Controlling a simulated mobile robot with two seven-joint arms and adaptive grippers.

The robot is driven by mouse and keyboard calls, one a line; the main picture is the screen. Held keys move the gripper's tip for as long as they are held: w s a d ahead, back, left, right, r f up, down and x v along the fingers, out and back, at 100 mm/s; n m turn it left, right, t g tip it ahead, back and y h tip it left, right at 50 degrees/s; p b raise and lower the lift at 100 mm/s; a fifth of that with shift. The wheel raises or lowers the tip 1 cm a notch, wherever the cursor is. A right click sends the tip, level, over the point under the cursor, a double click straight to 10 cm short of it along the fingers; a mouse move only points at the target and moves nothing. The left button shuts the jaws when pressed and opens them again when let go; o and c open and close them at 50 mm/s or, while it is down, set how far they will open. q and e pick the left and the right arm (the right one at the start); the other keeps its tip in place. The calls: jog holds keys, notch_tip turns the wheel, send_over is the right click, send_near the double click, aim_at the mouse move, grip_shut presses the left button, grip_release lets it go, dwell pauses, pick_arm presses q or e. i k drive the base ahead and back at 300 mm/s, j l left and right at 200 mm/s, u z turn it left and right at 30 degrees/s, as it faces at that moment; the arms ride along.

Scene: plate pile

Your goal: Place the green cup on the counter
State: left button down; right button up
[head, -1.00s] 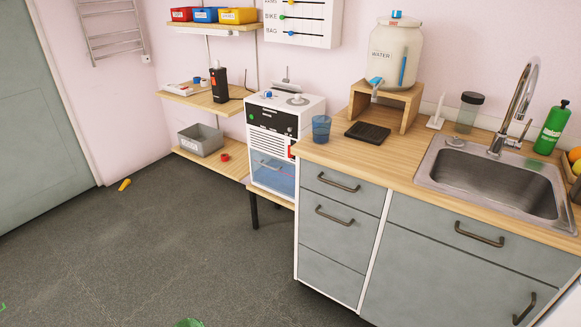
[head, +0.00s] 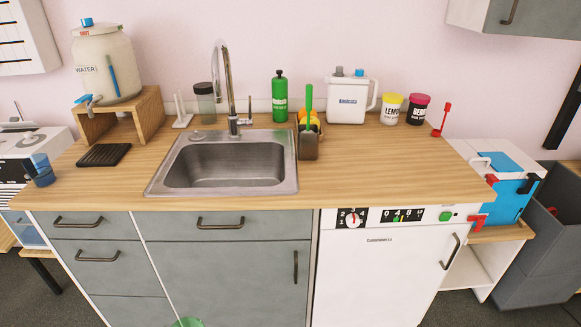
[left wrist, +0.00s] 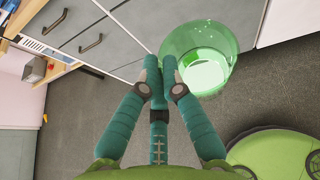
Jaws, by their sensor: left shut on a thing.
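The translucent green cup (left wrist: 205,50) shows in the left wrist view at the tips of my left gripper (left wrist: 160,72). The gripper is shut on the cup's wall, and the cup hangs over the dark floor beside the cabinet fronts. A small green part of the cup (head: 188,322) shows at the bottom edge of the head view, below the counter top. The wooden counter (head: 385,165) runs across the head view, with bare wood right of the sink and along the front. My right gripper is in neither view.
The sink (head: 225,165) opens in the counter's left middle. A brush holder (head: 308,146) stands at its right, with a green bottle (head: 280,98), a white jug (head: 347,100) and two jars behind. A blue cup (head: 42,172) and a dark rack (head: 104,155) stand left.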

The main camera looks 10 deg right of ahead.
aim_at(378, 155)
jog(key=i+l, duration=0.1)
jog(key=l, duration=0.25)
jog(key=i+l+z, duration=0.1)
jog(key=l, duration=0.25)
jog(key=i+l, duration=0.1)
jog(key=l, duration=0.25)
jog(key=i+l+z, duration=0.15)
jog(key=l, duration=0.2)
jog(key=i+l, duration=0.1)
jog(key=l, duration=0.2)
